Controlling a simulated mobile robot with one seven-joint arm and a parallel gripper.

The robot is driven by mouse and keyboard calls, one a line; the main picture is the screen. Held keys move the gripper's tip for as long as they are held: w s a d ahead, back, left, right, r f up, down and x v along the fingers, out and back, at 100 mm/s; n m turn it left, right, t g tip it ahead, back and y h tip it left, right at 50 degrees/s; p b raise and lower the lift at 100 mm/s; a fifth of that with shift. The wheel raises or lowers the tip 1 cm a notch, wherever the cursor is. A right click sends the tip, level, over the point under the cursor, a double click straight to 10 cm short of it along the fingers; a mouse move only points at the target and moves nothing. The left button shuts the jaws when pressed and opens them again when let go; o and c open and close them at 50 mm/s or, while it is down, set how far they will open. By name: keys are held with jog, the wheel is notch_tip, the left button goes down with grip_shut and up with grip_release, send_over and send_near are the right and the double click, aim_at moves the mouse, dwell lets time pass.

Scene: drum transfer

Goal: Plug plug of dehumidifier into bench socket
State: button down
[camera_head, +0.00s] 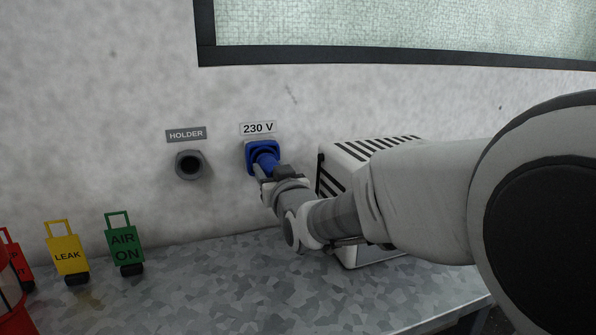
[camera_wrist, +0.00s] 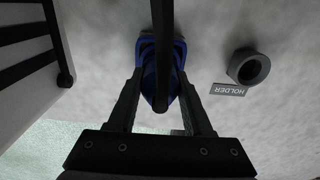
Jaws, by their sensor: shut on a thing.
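The blue bench socket (camera_head: 251,152) is on the wall under the "230 V" label, and its blue edge shows in the wrist view (camera_wrist: 179,50). My gripper (camera_head: 266,173) is at the socket, shut on the blue plug (camera_wrist: 150,88). In the head view the plug (camera_head: 267,161) lines up with the socket and meets its face; how deep it sits I cannot tell. A black cable (camera_wrist: 162,40) runs from the plug across the wrist view. The white dehumidifier (camera_head: 338,163) stands on the bench right of the socket, partly hidden by my arm.
A grey empty holder (camera_head: 189,165) is on the wall left of the socket. Green "AIR ON" (camera_head: 125,245), yellow "LEAK" (camera_head: 67,255) and red tags stand on the bench (camera_head: 220,285) at left, near a red container (camera_head: 10,300). The bench middle is clear.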

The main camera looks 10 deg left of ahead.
jog(key=shift+x, duration=1.15)
jog(key=shift+c, duration=1.2)
grip_release()
jog(key=p+v, duration=0.2)
jog(key=v, duration=1.5)
jog(key=shift+s+d, duration=0.15)
